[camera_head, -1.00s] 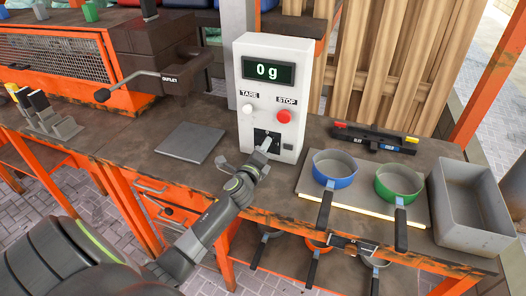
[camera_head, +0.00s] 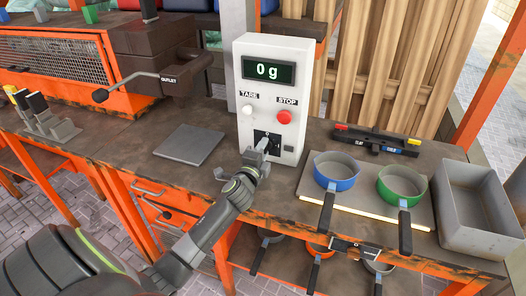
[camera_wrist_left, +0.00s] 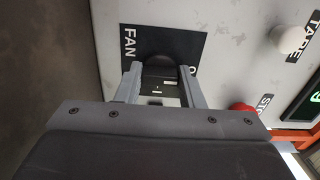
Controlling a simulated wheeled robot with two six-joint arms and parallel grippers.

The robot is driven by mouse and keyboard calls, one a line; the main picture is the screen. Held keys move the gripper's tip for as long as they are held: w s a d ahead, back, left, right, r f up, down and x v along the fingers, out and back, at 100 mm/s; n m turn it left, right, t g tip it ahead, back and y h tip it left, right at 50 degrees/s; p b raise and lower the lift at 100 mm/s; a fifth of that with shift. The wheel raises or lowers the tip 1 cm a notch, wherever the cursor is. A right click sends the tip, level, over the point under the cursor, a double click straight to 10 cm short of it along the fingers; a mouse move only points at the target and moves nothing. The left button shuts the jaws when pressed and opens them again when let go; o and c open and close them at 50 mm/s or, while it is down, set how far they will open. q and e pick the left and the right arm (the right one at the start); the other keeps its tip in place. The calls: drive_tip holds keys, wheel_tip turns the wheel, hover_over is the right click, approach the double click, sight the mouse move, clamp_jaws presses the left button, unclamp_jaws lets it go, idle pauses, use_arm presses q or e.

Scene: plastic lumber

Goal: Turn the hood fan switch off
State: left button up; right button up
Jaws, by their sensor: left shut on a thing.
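The white control box (camera_head: 247,82) stands on the workbench with a "0 g" display. In the left wrist view the black plate (camera_wrist_left: 184,39) reads "FAN", and a dark switch part (camera_wrist_left: 158,72) sits between the fingers. My left gripper (camera_head: 257,155) is at the lever and shut on it; it also shows in the left wrist view (camera_wrist_left: 160,76). The gripper partly hides the lever. My right gripper is not in view.
A white TARE button (camera_head: 247,109) and red STOP button (camera_head: 284,117) sit just above the switch. A flat grey plate (camera_head: 190,145) lies left of the box. Blue (camera_head: 337,171) and green (camera_head: 402,182) pans and a grey bin (camera_head: 478,205) stand right.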

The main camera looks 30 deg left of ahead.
use_arm(q)
drive_tip(key=shift+f, duration=0.15)
drive_tip(key=o, duration=1)
drive_tip(key=b+v, duration=0.1)
drive_tip(key=v, duration=1.6)
drive_tip(key=shift+s+d, duration=0.15)
drive_tip(key=shift+s, duration=0.05)
